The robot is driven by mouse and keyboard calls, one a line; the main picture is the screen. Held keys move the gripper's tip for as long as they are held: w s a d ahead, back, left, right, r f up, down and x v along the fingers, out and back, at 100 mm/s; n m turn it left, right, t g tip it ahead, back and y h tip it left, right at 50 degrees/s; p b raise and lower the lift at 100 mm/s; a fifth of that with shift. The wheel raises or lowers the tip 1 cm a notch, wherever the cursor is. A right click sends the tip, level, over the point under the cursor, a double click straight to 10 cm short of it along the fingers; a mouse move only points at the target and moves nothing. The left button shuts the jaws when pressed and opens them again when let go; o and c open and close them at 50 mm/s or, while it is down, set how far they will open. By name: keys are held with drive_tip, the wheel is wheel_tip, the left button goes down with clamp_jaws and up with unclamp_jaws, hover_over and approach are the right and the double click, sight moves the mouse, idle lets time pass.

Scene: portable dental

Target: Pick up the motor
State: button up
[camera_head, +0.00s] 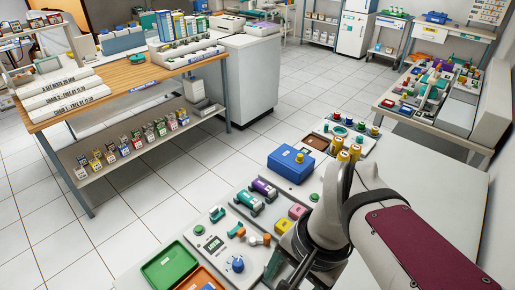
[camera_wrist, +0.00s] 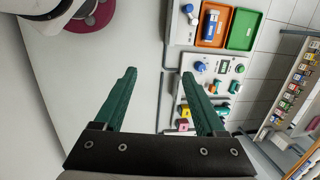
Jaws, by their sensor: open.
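My gripper (camera_wrist: 158,73) shows in the wrist view with its two green fingers wide apart and nothing between them. It points over a bare pale tabletop. A purple-ended cylinder (camera_head: 264,188) and a green cylinder (camera_head: 249,203) lie on a grey panel in the head view; either looks motor-like, but I cannot tell which is the motor. A blue-and-white cylinder (camera_wrist: 210,25) lies in an orange tray (camera_wrist: 207,42) in the wrist view, beyond the fingers and apart from them. In the head view, my arm hides part of the panel.
A green tray (camera_head: 170,265) sits beside the orange one at the front. A blue box (camera_head: 291,164) and small coloured parts crowd the bench behind. A wooden-topped table (camera_head: 140,78) stands left across the tiled floor. The bench at right (camera_head: 445,180) has clear room.

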drive_tip(key=w+r+m+t, duration=0.1)
drive_tip(key=w+m, duration=0.7)
drive_tip(key=w, duration=1.1)
drive_tip(key=m+t+y, duration=0.1)
drive_tip(key=m+t, duration=0.1)
drive_tip(key=m, duration=0.8)
approach(264, 185)
drive_tip(key=x, duration=0.8)
drive_tip(key=shift+a, duration=0.15)
drive_tip(key=shift+w+f, duration=0.1)
drive_tip(key=shift+f, duration=0.15)
drive_tip(key=shift+f, duration=0.25)
clamp_jaws()
